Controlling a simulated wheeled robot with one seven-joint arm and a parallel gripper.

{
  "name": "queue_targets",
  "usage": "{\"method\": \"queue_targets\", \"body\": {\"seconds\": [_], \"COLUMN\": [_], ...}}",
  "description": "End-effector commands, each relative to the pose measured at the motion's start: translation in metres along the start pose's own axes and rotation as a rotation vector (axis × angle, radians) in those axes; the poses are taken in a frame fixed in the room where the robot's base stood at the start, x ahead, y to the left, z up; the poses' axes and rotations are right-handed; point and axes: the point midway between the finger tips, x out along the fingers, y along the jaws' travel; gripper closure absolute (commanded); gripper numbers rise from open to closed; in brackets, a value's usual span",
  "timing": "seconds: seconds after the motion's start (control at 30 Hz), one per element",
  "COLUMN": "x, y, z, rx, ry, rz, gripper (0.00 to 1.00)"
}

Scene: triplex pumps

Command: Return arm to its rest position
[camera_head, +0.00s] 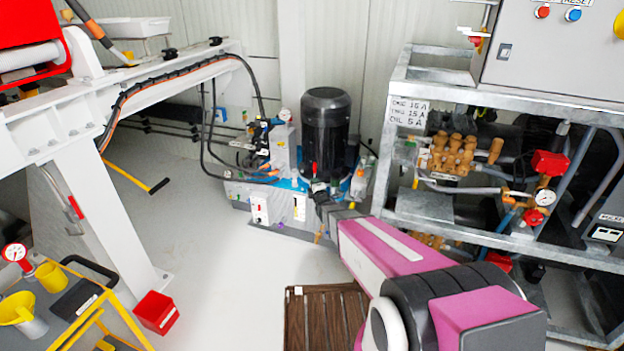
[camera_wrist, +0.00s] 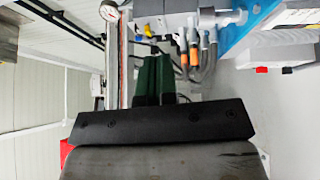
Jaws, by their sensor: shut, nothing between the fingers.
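My arm (camera_head: 390,255), pink, white and black, reaches from the lower right up toward the hydraulic power unit in the middle of the head view. My gripper's two green fingers (camera_wrist: 155,80) show in the wrist view beyond a black mounting bar, side by side and shut with nothing held. In the head view the dark end of the arm is in front of the base of the black motor (camera_head: 326,125), and the fingers are hard to make out. The wrist view shows a grey valve block (camera_wrist: 165,8) and hoses with orange fittings (camera_wrist: 192,55) beyond the fingers; contact cannot be told.
A metal-framed pump skid (camera_head: 455,95) with brass fittings and red valves stands close on the right of the arm. A white beam frame (camera_head: 110,100) stands left. A yellow cart (camera_head: 75,325), red bin (camera_head: 156,312) and brown slatted pallet (camera_head: 325,318) are low. Pale floor lies open left of centre.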

Motion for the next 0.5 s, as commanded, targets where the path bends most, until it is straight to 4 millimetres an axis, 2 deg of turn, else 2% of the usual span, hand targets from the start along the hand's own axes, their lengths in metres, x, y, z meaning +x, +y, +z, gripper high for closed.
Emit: {"method": "queue_targets", "body": {"seconds": [0.1,0.5], "x": [-0.0066,-0.0091], "y": [0.001,0.0018], "z": [-0.0001,0.0025], "rx": [0.0,0.025], "ry": [0.0,-0.006], "rz": [0.001,-0.025], "gripper": [1.0,1.0]}}
